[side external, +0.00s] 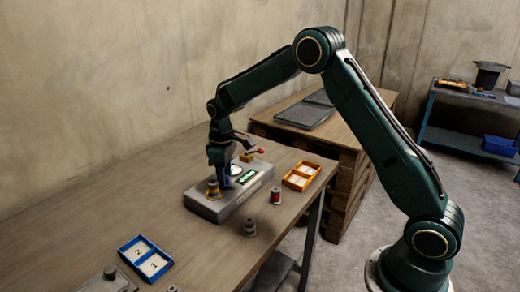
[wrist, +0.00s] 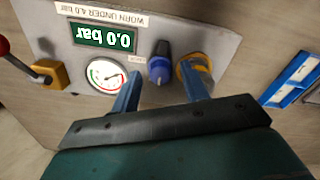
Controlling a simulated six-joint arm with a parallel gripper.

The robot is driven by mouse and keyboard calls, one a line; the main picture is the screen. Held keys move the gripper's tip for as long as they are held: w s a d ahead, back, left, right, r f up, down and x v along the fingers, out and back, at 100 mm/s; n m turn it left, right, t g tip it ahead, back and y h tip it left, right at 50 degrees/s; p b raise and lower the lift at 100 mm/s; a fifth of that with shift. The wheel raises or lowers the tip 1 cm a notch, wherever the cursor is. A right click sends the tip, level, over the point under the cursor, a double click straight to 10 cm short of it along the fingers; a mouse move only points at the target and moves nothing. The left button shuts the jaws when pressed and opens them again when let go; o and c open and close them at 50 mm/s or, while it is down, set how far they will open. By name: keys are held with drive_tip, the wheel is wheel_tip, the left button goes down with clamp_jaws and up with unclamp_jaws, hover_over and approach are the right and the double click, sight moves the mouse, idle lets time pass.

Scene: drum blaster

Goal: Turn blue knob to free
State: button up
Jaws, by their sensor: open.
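In the side view my gripper (side external: 222,163) points down over the box. I cannot tell whether the fingertips are level with the knob. The display reads 0.0 bar, upside down in the wrist view, and a round gauge (wrist: 107,75) is beside it.
A part in an orange-yellow seat (wrist: 202,62) is close beside the right finger. A red-tipped lever on a yellow block (wrist: 50,74) is at left. On the table are an orange tray (side external: 301,176), a blue tray (side external: 146,258) and loose cylinders (side external: 275,196).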

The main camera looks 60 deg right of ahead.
sight(227, 179)
drive_tip(key=shift+r, duration=0.1)
wheel_tip(227, 179, up, 14)
drive_tip(key=shift+f, duration=0.2)
idle(0.5)
idle(0.3)
drive_tip(key=s+a+r+m+t, duration=0.1)
drive_tip(key=s+r+t, duration=0.1)
drive_tip(key=s+r, duration=0.5)
drive_tip(key=s+a+r+m+t, duration=0.1)
drive_tip(key=s+a+r, duration=0.15)
drive_tip(key=s, duration=0.85)
drive_tip(key=s+f+m+t, duration=0.1)
drive_tip(key=s+f, duration=0.1)
drive_tip(key=s, duration=0.6)
drive_tip(key=s+f+m+t, duration=0.1)
drive_tip(key=s+f, duration=0.1)
drive_tip(key=s, duration=0.6)
drive_tip(key=shift+s+a+m+t, duration=0.2)
drive_tip(key=shift+a+m+t, duration=0.05)
drive_tip(key=shift+m+t, duration=0.05)
